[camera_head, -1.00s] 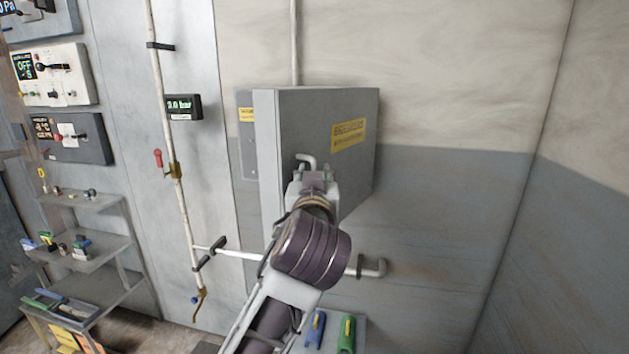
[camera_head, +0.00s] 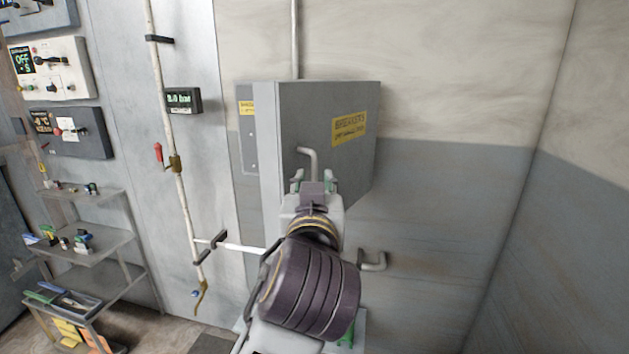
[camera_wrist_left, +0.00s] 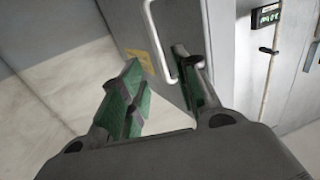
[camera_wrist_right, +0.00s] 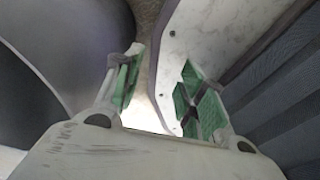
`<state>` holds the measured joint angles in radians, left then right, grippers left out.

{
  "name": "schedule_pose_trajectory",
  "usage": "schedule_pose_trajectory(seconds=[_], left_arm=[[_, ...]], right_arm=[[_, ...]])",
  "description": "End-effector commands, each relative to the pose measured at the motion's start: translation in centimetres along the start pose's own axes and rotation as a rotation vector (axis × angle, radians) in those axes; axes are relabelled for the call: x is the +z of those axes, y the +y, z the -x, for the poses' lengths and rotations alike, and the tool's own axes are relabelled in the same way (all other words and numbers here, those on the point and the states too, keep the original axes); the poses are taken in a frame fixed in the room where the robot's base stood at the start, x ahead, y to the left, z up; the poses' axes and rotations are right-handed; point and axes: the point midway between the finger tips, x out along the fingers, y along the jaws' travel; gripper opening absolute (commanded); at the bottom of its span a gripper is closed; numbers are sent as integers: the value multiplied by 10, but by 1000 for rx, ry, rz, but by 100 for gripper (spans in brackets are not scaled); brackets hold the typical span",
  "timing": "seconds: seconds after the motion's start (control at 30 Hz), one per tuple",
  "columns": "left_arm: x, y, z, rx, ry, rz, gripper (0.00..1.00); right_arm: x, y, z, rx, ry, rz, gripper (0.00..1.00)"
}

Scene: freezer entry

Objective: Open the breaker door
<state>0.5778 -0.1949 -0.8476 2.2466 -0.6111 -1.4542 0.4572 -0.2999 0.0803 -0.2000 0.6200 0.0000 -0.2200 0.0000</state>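The grey breaker box door (camera_head: 345,165) with a yellow label stands at the middle of the head view. Its pale bent handle (camera_head: 309,158) is near the door's left side; I cannot tell whether the door is ajar. My left gripper (camera_head: 313,183) is just below and in front of the handle. In the left wrist view the left gripper (camera_wrist_left: 160,90) is open, with green pads well apart and nothing between them. The handle (camera_wrist_left: 155,38) shows beyond, with its lower end by the right-hand finger. My right gripper (camera_wrist_right: 160,92) is open and empty, outside the head view.
A bent pipe end (camera_head: 374,262) sticks out at the lower right of the box. A rail pipe (camera_head: 185,210), a display (camera_head: 184,101) and control panels (camera_head: 52,70) are on the left, above a shelf rack (camera_head: 85,265). The wall to the right is clear.

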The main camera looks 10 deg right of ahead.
Motion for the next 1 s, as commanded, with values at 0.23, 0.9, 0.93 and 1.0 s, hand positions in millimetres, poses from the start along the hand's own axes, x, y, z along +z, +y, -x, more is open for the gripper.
schedule_pose_trajectory(seconds=[0.23,0.9,0.93,1.0], left_arm=[[0,0,33,1,2,1,32],[2,0,49,-1,-2,1,16],[3,0,48,-1,-4,2,12],[10,-2,47,-5,-12,-4,3]], right_arm=[[0,0,0,0,0,0,40],[0,0,-1,0,0,0,40],[0,0,-1,0,0,0,40],[0,0,-3,0,1,0,40]])
